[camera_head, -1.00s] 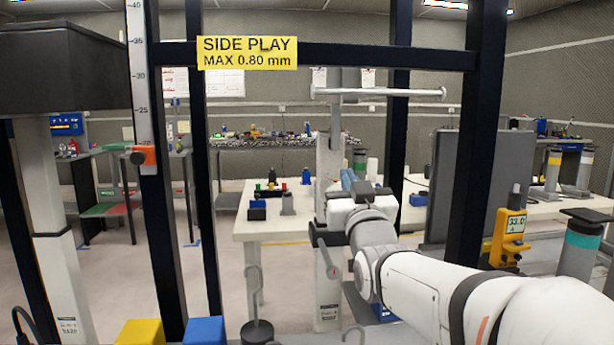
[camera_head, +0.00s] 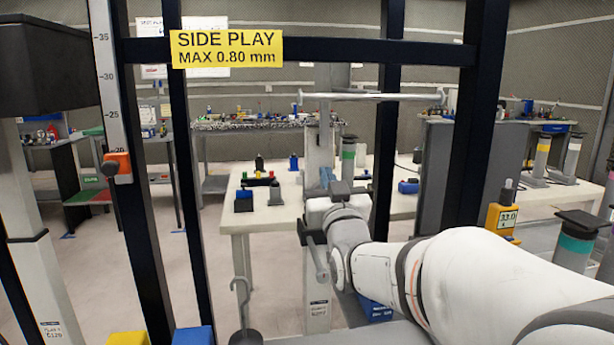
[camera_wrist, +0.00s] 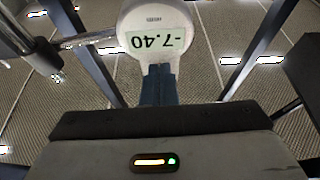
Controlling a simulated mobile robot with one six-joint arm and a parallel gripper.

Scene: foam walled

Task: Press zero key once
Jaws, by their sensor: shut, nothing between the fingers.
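A round white gauge (camera_wrist: 152,50) shows at the top of the wrist view. Its display (camera_wrist: 156,40) reads -7.40, upside down in the picture. I cannot make out a zero key on it. My gripper (camera_wrist: 160,72) shows as narrow blue fingers, shut and empty, pointing at the gauge and overlapping its lower edge in the picture. I cannot tell whether they touch it. In the head view my gripper (camera_head: 328,178) is partly hidden by my wrist, in front of a grey upright post. The gauge is not distinguishable there.
A dark frame (camera_head: 345,50) with a yellow SIDE PLAY sign (camera_head: 227,49) stands in front. A weight hook (camera_head: 241,300) is low in front. A yellow meter (camera_head: 501,217) stands right, beside a grey panel (camera_head: 447,175). A white table (camera_head: 275,208) lies behind.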

